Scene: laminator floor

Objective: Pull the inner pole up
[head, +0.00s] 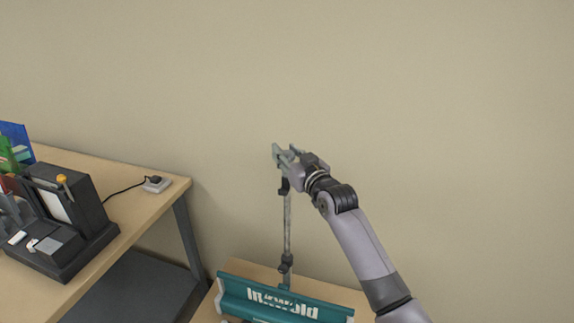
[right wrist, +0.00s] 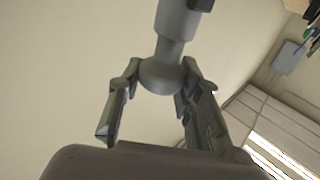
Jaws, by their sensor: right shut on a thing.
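A thin grey inner pole (head: 287,222) stands upright above a dark collar (head: 286,262), behind the teal sign piece. My right gripper (head: 284,154) is at the top of the pole, its arm coming in from the lower right. In the right wrist view, the fingers (right wrist: 160,70) lie on both sides of a grey rounded knob (right wrist: 160,77) and are shut on it. A dark clamp-like part (head: 284,187) sits on the pole just below the gripper. My left gripper is not in view.
The teal sign piece (head: 232,290) with white lettering lies on a wooden top (head: 340,296) at the bottom. A wooden desk (head: 150,207) at left carries a black machine (head: 82,245) and a corded plug (head: 157,184). The wall behind is bare.

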